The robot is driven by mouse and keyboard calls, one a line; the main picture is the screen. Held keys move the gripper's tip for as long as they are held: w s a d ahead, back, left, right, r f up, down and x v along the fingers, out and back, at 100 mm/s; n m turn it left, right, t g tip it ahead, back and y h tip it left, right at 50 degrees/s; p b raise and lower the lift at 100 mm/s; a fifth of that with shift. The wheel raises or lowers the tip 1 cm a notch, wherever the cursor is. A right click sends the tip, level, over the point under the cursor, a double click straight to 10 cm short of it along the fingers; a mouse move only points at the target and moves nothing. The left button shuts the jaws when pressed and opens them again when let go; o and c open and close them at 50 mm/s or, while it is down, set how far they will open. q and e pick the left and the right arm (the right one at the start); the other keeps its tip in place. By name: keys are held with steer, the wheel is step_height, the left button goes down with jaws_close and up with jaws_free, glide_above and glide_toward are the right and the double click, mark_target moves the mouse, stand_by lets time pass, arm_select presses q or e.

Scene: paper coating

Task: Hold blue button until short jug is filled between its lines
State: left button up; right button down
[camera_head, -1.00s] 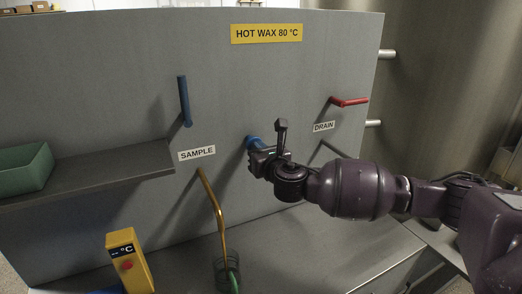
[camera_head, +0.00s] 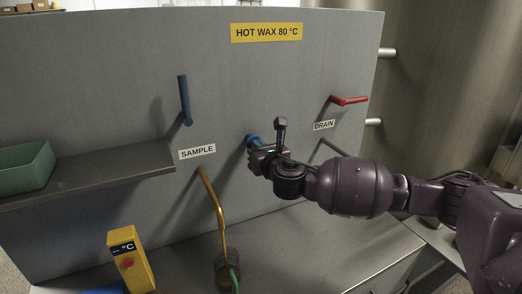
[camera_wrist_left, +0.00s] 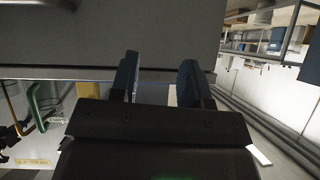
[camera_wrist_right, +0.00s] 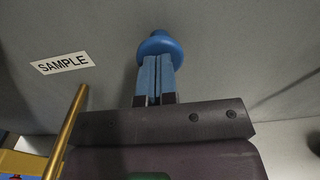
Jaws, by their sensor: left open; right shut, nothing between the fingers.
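The blue button (camera_head: 250,140) sticks out of the grey panel right of the SAMPLE label. My right gripper (camera_head: 259,150) is shut and empty, its fingertips against the button. The right wrist view shows the closed blue fingers (camera_wrist_right: 156,77) meeting the round button (camera_wrist_right: 158,46); how far it is pressed cannot be told. A small clear jug (camera_head: 221,270) with a green handle (camera_head: 235,281) stands under the brass spout (camera_head: 214,200). It looks brownish inside; its lines and exact level are too small to read. My left gripper (camera_wrist_left: 160,78) is open and empty, outside the head view.
A blue lever (camera_head: 184,100) sits above the SAMPLE label and a red lever (camera_head: 349,100) above the DRAIN label. A yellow thermometer box (camera_head: 130,262) stands left of the jug. A green bin (camera_head: 22,170) sits on the left shelf (camera_head: 100,172). The counter right of the jug is clear.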

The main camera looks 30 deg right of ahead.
steer(key=shift+w+r, duration=0.1)
steer(key=shift+r, duration=0.3)
stand_by(0.6)
stand_by(0.8)
stand_by(0.7)
stand_by(2.4)
steer(key=shift+d, duration=0.1)
stand_by(0.8)
